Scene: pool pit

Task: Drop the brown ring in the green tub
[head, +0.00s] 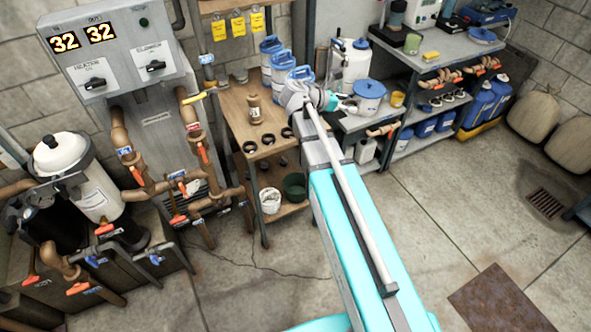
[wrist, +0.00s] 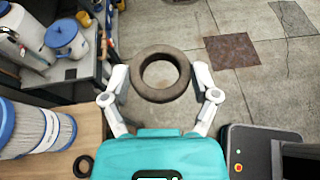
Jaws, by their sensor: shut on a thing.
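In the wrist view, the brown ring (wrist: 138,88) is pinched between the two fingers of my gripper (wrist: 160,80), with its open middle facing the camera. Concrete floor shows beneath and beyond it. In the head view, my gripper (head: 346,105) is beside the right end of the wooden bench, near a white pot with a blue lid; the ring cannot be made out there. The green tub (head: 294,187) stands on the bench's lower shelf, below and left of my gripper. The tub is not visible in the wrist view.
Several black rings (head: 268,138) and a brown jar (head: 254,108) are on the wooden bench (head: 232,112). A white tub (head: 270,200) stands left of the green one. The bench top overhangs the lower shelf. Grey shelving (head: 450,47) stands right. The floor in front is open.

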